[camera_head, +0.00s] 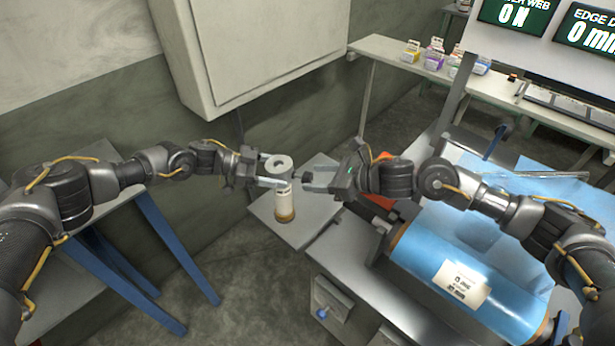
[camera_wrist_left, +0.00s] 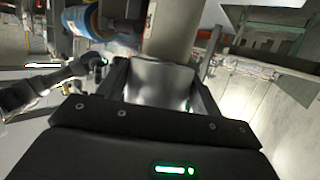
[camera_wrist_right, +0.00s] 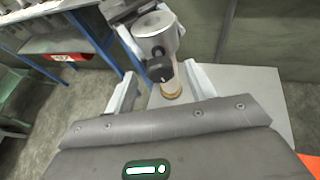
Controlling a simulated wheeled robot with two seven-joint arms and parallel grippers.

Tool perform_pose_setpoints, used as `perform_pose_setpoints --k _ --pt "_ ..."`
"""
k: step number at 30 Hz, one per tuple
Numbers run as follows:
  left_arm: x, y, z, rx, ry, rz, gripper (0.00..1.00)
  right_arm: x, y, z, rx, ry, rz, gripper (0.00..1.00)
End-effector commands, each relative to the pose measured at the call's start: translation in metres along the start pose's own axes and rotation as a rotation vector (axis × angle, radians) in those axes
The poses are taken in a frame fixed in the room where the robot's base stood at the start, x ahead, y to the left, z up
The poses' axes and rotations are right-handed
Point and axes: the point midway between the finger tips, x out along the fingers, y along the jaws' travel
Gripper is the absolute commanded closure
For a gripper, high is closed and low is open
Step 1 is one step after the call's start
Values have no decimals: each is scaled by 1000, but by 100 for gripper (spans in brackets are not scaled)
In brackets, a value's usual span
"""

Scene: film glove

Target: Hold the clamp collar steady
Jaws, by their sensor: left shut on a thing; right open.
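The clamp collar (camera_head: 278,163) is a pale metal ring at the top of a short upright cylinder with an orange-brown foot. My left gripper (camera_head: 272,180) is shut on the collar from the left. In the left wrist view a smooth grey metal surface (camera_wrist_left: 160,85) fills the space between its fingers. My right gripper (camera_head: 318,180) is open and faces the collar from the right. In the right wrist view the collar (camera_wrist_right: 155,28) carries a dark knob (camera_wrist_right: 160,68) that sits ahead of and between the open fingers (camera_wrist_right: 158,85); I see no contact.
The cylinder (camera_head: 285,208) stands above a small grey plate (camera_head: 262,212). A large blue film roll (camera_head: 470,262) lies at the lower right under my right arm. A wall cabinet (camera_head: 265,50) is behind. A shelf (camera_head: 395,52) holds several small boxes.

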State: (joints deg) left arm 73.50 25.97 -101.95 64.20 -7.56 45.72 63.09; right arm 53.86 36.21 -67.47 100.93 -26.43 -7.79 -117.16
Motion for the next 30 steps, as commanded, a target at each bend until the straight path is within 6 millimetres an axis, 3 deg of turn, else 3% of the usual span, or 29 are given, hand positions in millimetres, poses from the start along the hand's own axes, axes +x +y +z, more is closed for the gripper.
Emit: perform_pose_setpoints --k 6,18,28,30 --pt "0 0 -2 3 3 0 48 27 0 0 1 0 0 44" --pt "0 0 -2 3 3 0 48 34 0 0 0 0 0 44" --pt "0 0 -2 3 3 1 48 34 0 0 0 0 0 86" --pt "0 0 -2 3 3 1 48 34 0 0 1 0 0 89"
